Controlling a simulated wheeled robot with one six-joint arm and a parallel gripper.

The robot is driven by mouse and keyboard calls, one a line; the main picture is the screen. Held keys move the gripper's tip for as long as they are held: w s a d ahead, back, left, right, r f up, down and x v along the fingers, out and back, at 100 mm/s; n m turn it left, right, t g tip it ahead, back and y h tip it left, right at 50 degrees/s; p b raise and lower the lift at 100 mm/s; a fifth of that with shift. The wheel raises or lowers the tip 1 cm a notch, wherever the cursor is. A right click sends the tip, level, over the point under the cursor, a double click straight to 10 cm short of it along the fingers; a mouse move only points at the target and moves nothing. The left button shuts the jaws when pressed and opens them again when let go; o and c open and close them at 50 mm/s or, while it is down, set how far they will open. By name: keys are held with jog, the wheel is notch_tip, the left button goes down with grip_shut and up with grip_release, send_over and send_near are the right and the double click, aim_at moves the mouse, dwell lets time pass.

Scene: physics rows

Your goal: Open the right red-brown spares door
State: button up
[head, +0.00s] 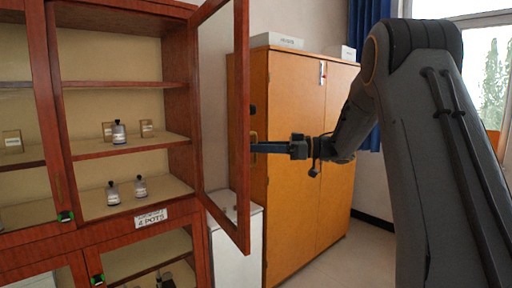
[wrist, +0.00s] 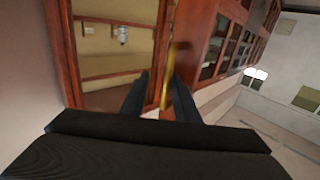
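The red-brown cabinet (head: 180,100) stands at the left in the head view. Its upper right glazed door (head: 243,120) is swung wide open toward me, showing the shelves inside. My gripper (head: 255,147) is at the free edge of this door, at handle height. In the wrist view the brass door handle (wrist: 170,80) runs between the two dark fingers of my gripper (wrist: 162,78), nearer the right finger. The fingers are apart, with a gap beside the handle. The door frame (wrist: 155,50) and glass show beyond them.
Small bottles (head: 119,132) and boxes stand on the shelves. A white label (head: 151,217) is below the opening. A white cabinet (head: 235,240) stands beneath the open door. An orange wooden cupboard (head: 300,200) stands close behind the door and my gripper. Floor (head: 350,255) shows at the right.

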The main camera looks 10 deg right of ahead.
jog(key=shift+r, duration=0.1)
jog(key=b+v, duration=0.3)
jog(key=v, duration=0.5)
jog(key=shift+w+a, duration=0.1)
dwell(0.3)
